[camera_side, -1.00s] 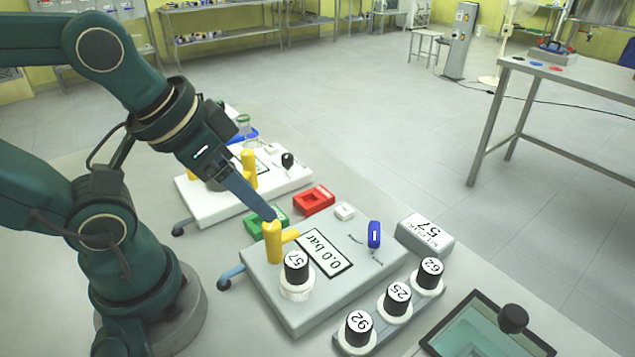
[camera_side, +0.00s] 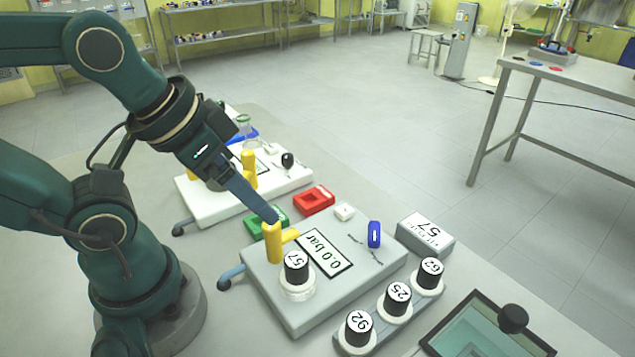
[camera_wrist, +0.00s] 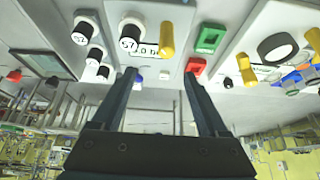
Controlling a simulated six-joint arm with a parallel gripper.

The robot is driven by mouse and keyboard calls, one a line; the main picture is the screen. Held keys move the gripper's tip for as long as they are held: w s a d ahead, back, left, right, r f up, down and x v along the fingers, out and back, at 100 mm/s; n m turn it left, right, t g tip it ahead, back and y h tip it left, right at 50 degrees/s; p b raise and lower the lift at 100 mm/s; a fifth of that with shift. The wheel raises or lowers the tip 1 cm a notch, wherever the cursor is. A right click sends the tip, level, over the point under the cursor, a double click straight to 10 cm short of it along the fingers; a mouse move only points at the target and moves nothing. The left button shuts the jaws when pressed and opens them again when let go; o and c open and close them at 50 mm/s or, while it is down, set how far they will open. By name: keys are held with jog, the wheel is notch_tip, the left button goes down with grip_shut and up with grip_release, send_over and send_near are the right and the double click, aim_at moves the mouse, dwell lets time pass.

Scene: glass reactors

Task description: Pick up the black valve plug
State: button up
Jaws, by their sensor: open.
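A small black knob-shaped plug (camera_side: 287,160) stands at the right end of the rear white base, and I take it as the black valve plug. A small dark shape in the wrist view (camera_wrist: 228,82) may be the same plug, but it is too small to be sure. My gripper (camera_side: 276,218) points down and right above the front grey base, beside its yellow post (camera_side: 273,243). It is well in front of the black plug and apart from it. In the wrist view my gripper (camera_wrist: 160,74) has two spread fingers with nothing between them.
The grey base (camera_side: 270,295) carries a black-capped vessel (camera_side: 297,268) and a blue plug (camera_side: 374,234). Red (camera_side: 314,200) and green (camera_side: 257,224) blocks lie between the bases. Black-capped bottles stand in a rack (camera_side: 357,347) in front. A glass-topped tray (camera_side: 470,345) lies at right.

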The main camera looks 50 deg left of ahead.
jog(key=m+g, duration=0.5)
send_over(295, 259)
jog(key=f, duration=0.3)
jog(key=shift+w+a+f, duration=0.2)
jog(key=shift+a+f, duration=0.05)
jog(key=shift+f, duration=0.05)
jog(key=shift+s+d+f+g, duration=0.1)
jog(key=shift+d+f+g, duration=0.05)
jog(key=shift+f, duration=0.25)
jog(key=shift+s+d+f+g, duration=0.1)
jog(key=shift+f+g, duration=0.05)
jog(key=shift+f, duration=2.5)
grip_shut()
